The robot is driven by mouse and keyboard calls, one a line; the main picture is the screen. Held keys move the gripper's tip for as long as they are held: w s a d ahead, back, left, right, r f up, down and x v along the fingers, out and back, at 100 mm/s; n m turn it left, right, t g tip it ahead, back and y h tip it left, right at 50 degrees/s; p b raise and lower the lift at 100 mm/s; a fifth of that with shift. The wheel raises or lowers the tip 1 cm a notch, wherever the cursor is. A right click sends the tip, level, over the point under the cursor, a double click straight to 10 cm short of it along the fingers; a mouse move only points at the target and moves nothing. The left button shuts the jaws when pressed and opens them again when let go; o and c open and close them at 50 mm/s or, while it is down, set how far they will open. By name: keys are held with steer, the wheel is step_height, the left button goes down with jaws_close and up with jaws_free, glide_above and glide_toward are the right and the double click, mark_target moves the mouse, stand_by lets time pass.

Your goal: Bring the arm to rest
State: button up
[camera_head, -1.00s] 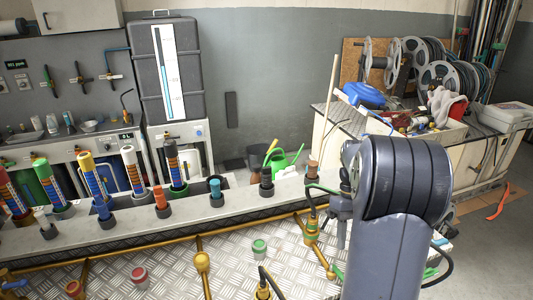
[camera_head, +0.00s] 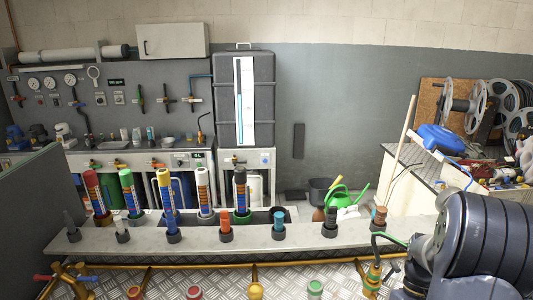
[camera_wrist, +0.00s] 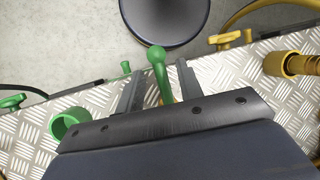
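My gripper (camera_wrist: 158,84) shows in the wrist view with its two dark fingers apart. A green ball-topped handle (camera_wrist: 158,55) shows in the gap between them, with space on both sides, and nothing is visibly gripped. Whether the handle lies between the fingers or below them I cannot tell. In the head view my dark arm fills the lower right corner, and the fingers are not clearly visible there.
A grey ledge (camera_head: 98,238) holds several coloured tubes in black sockets. Brass fittings, including a yellow-capped one (camera_head: 256,291), stand in front on metal tread plate. A green ring-shaped socket (camera_wrist: 70,124) is left of my fingers. Reels (camera_head: 475,105) stand back right.

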steer(key=b+v, duration=0.1)
steer(key=v, duration=1)
steer(key=p+x, duration=0.1)
steer(key=x, duration=1)
steer(key=shift+s+f, duration=0.1)
steer(key=shift+a+m+y, duration=0.4)
steer(key=shift+a+m, duration=0.05)
steer(key=shift+m, duration=0.65)
